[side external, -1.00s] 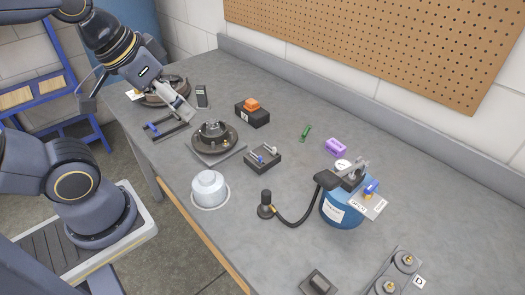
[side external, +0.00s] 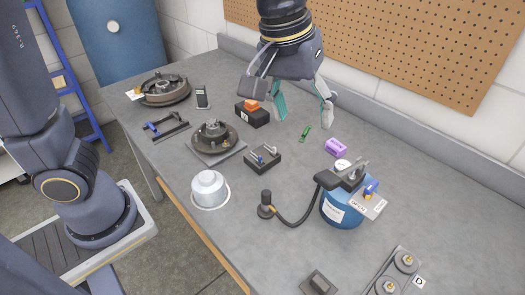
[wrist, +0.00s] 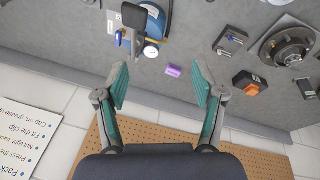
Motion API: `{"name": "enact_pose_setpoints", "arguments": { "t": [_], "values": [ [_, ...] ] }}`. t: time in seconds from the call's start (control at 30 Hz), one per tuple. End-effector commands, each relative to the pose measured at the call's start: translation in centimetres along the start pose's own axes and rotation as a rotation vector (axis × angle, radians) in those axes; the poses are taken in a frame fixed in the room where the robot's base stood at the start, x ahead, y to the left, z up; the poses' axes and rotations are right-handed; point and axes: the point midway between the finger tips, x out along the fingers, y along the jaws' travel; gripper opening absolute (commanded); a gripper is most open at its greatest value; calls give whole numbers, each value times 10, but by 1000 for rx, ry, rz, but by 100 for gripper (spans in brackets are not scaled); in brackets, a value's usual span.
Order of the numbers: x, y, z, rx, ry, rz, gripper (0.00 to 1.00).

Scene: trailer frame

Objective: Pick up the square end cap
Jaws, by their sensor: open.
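No label in view names the square end cap, and I cannot tell for sure which piece it is. One candidate is the small purple block (side external: 336,147) on the grey bench, right of centre; it also shows in the wrist view (wrist: 172,70). Another boxy piece is the dark square block (side external: 319,283) at the bottom edge. My gripper (side external: 303,118) is open and empty above the bench's back part, up and left of the purple block. In the wrist view my gripper (wrist: 160,85) has its fingers wide apart, with the purple block between them in the picture, beyond the tips.
A blue canister (side external: 342,211) with a black hose stands just in front of the purple block. A green piece (side external: 305,132) lies below my fingers. An orange piece on a black box (side external: 253,117) and a hub (side external: 213,136) are left. The pegboard (side external: 375,50) wall is behind.

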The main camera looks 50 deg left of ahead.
Motion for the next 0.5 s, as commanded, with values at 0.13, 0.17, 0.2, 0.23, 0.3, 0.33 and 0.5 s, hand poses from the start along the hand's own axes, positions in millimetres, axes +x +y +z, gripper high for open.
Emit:
{"name": "enact_pose_setpoints", "arguments": {
  "t": [0.13, 0.17, 0.2, 0.23, 0.3, 0.33, 0.5],
  "values": [
    [60, 75, 57, 145, -125, -61, 69],
    [70, 85, 70, 178, -143, -72, 69],
    [83, 94, 86, 220, -166, -87, 69],
    [91, 99, 97, 247, -180, -97, 69],
    [106, 104, 120, 298, -210, -124, 69],
    [111, 104, 128, 313, -219, -135, 69],
    [129, 103, 144, 344, -229, -145, 69]
  ]
}}
